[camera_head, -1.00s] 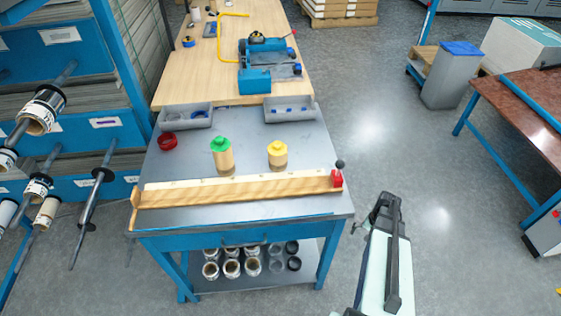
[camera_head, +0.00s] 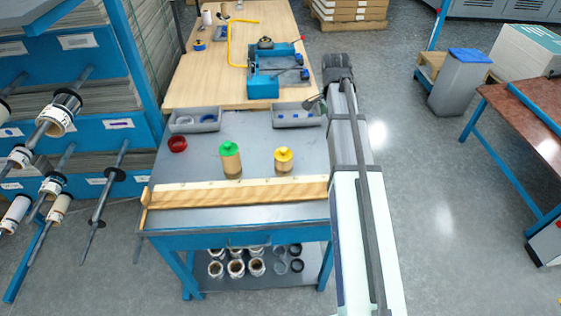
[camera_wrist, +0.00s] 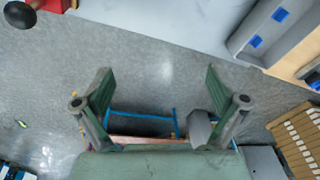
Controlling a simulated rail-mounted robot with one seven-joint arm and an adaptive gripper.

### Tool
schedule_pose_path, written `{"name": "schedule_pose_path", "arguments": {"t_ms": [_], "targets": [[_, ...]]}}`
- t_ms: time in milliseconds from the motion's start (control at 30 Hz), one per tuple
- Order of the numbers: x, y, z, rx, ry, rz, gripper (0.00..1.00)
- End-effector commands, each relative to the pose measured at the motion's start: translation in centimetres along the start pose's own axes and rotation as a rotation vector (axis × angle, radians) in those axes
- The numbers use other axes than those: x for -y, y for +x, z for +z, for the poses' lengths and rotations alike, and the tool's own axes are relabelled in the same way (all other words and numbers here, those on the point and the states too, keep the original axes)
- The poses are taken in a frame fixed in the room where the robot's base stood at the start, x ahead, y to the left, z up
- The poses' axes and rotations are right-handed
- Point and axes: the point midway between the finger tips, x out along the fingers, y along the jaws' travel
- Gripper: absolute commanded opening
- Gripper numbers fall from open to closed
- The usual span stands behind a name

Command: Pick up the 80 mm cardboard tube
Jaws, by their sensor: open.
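Two tan cardboard tubes stand upright on the grey bench top in the head view. The taller has a green cap (camera_head: 231,160); the shorter has a yellow cap (camera_head: 284,161). No size marking is readable, so I cannot tell which is 80 mm. My gripper (camera_head: 317,104) is beyond and to the right of both tubes, near the bench's right edge, apart from them. In the wrist view my gripper (camera_wrist: 157,76) has its two fingers spread with nothing between them. Neither tube shows in the wrist view.
A wooden rail (camera_head: 240,193) runs along the bench front. Two grey trays (camera_head: 195,120) stand behind the tubes, and a red ring (camera_head: 177,144) lies at left. A blue machine (camera_head: 263,85) is farther back. In the wrist view a black knob (camera_wrist: 19,15) shows at top left.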

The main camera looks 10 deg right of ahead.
Motion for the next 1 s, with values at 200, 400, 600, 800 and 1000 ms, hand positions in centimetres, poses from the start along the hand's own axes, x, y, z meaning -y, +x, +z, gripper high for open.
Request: {"name": "schedule_pose_path", "arguments": {"t_ms": [200, 400, 600, 800, 1000], "targets": [[1.9, -5.1, 11.3, 0.090, 0.042, 0.033, 0.96], [1.8, -6.0, 15.9, 0.136, 0.048, 0.068, 0.96], [1.6, -4.4, 16.6, 0.141, 0.049, 0.074, 0.96], [1.3, -1.2, 17.0, 0.141, 0.048, 0.074, 0.96], [1.1, 2.0, 17.4, 0.141, 0.048, 0.073, 0.96]]}}
